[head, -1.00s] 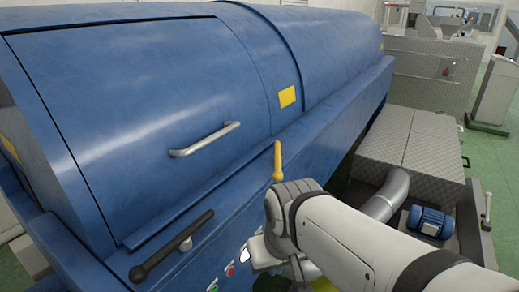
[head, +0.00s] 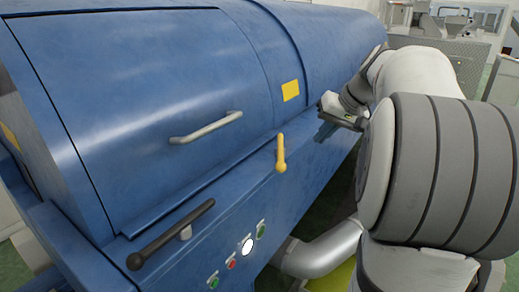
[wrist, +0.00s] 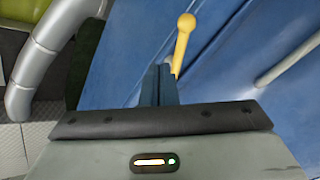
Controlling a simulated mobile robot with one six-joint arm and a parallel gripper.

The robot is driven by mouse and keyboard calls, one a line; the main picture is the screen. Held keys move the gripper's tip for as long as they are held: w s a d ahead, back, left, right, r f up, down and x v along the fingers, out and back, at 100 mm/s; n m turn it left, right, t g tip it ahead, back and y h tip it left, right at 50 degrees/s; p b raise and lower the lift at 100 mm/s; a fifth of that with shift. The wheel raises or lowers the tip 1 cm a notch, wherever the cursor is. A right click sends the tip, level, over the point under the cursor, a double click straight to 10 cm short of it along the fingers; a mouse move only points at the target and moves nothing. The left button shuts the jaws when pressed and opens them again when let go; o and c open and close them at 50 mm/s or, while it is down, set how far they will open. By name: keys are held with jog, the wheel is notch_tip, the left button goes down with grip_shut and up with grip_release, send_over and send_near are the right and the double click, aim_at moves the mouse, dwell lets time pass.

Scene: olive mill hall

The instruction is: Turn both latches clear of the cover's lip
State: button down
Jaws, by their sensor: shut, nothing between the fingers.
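The blue cover (head: 130,90) with a grey bar handle (head: 206,128) is down on the blue machine. Its lip (head: 190,192) runs along the lower edge. A yellow latch (head: 281,153) stands roughly upright near the lip's right end; it also shows in the wrist view (wrist: 182,45). A black latch lever (head: 160,248) slants along below the lip's left part; I cannot tell whether either overlaps the lip. My gripper (head: 323,132) is shut and empty, to the right of the yellow latch. In the wrist view its fingers (wrist: 159,82) appear just beside the latch's lower end; contact is unclear.
A row of buttons, one a lit white one (head: 248,246), sits on the front panel between the latches. A grey pipe (head: 325,250) bends below my arm. A yellow plate (head: 290,91) is on the machine's curved body.

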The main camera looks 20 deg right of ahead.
aim_at(281, 150)
jog(key=w+a+r+p+x, duration=0.1)
jog(key=p+x, duration=0.1)
jog(key=x, duration=0.9)
jog(key=shift+w+a, duration=0.3)
jog(key=shift+w, duration=0.1)
